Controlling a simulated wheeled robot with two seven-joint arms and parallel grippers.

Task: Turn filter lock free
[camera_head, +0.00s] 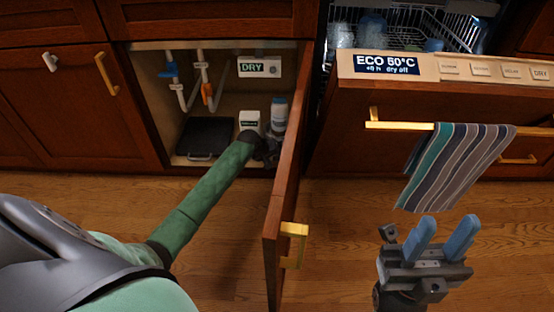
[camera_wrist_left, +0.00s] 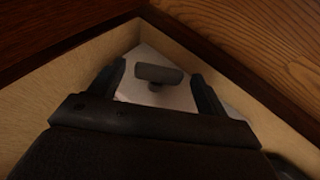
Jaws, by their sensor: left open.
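In the left wrist view a grey T-shaped lock handle (camera_wrist_left: 159,75) stands on a white surface (camera_wrist_left: 146,55) in a corner between beige cabinet walls. My left gripper (camera_wrist_left: 159,70) is open, with one dark finger on each side of the handle and a gap to it on both sides. In the head view my left arm reaches into the open cabinet, and the left gripper (camera_head: 266,150) is low at its right side, in front of a white labelled box (camera_head: 249,120). The lock handle cannot be made out there. My right gripper (camera_head: 447,229) is open and empty.
The open cabinet door (camera_head: 287,185) stands just right of my left arm. A black tray (camera_head: 205,137), a bottle (camera_head: 279,112) and pipes (camera_head: 204,80) are inside the cabinet. The dishwasher door (camera_head: 350,110) is at the right, with a striped towel (camera_head: 455,165) on its handle.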

